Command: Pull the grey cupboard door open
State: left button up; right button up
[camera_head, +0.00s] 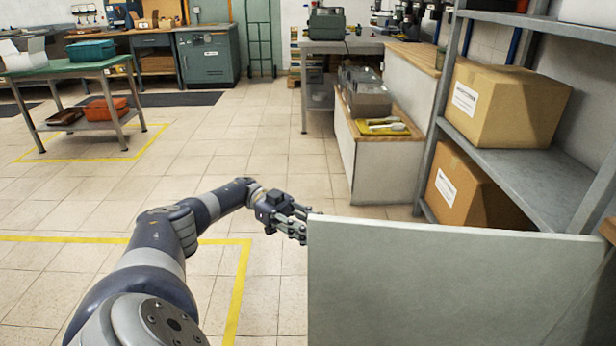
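The grey door (455,285) is a large flat pale grey panel in the lower right. Its top edge runs from the middle of the picture to the right border, and its left edge is upright. My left arm comes in from the lower left. My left gripper (300,225) is beside the upper left corner of the panel, with its two fingers apart and pointing right. The fingertips are at the panel's left edge; I cannot tell whether they touch it. No handle shows, and the cupboard body is not clearly visible. My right gripper is not in view.
A grey metal shelf (530,170) with cardboard boxes (505,105) stands behind the panel at right. A low cabinet (385,170) stands in the middle. A green-topped table (65,69) is at left. The tiled floor left of the panel is clear.

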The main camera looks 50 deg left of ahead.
pick_arm(q)
jog(key=shift+a+f, duration=0.15)
jog(key=shift+a, duration=0.45)
jog(key=shift+s, duration=0.1)
dwell(0.3)
